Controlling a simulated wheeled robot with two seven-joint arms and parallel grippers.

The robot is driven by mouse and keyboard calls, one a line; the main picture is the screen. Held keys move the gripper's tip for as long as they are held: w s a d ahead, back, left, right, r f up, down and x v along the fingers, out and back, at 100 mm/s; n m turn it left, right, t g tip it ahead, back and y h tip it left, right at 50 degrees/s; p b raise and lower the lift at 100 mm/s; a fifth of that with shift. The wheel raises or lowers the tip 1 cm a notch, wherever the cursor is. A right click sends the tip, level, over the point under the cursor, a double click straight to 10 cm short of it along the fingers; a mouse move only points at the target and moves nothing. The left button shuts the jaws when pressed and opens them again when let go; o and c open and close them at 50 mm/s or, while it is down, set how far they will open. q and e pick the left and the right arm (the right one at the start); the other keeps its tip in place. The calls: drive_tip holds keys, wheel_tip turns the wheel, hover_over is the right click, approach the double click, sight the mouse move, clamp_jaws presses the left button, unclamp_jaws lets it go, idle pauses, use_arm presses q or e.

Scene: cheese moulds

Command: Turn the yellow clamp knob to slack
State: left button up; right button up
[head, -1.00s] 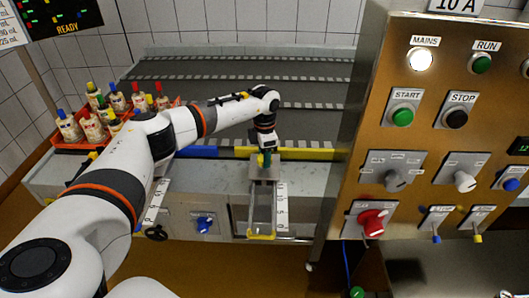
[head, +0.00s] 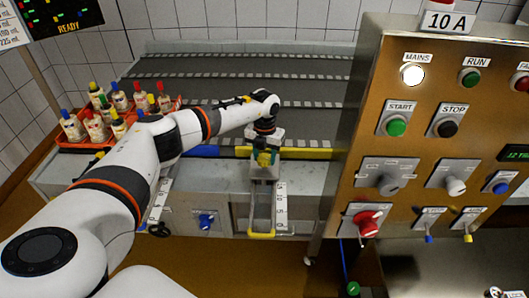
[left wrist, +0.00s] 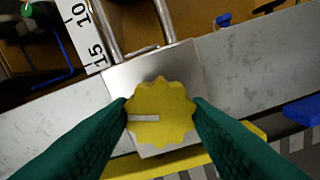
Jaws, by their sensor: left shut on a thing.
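The yellow clamp knob (left wrist: 160,112) is a scalloped disc with a pale pointer bar, which points left in the left wrist view. It sits on a metal plate (left wrist: 172,60) on the grey rail. My left gripper (left wrist: 160,114) has one green finger on each side of the knob, shut on its rim. In the head view, the left gripper (head: 265,157) points down at the knob (head: 264,159), which is partly covered by the fingers. My right gripper is not in view.
A blue knob (head: 206,221) is on the front to the left. A yellow-handled slide (head: 261,235) and white scale (head: 281,208) lie below the clamp. A control panel (head: 440,215) stands close on the right. A red crate (head: 72,148) of bottles is at left.

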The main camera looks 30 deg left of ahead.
sight(264, 157)
use_arm(q)
drive_tip(key=n+p, duration=0.1)
drive_tip(key=n, duration=0.2)
drive_tip(key=shift+r+n, duration=0.15)
drive_tip(key=shift+n, duration=0.15)
drive_tip(key=shift+a+n, duration=0.1)
drive_tip(key=shift+n, duration=0.2)
drive_tip(key=o, duration=1)
wheel_tip(264, 157, up, 12)
drive_tip(key=shift+f+b, duration=0.1)
drive_tip(key=shift+b, duration=0.65)
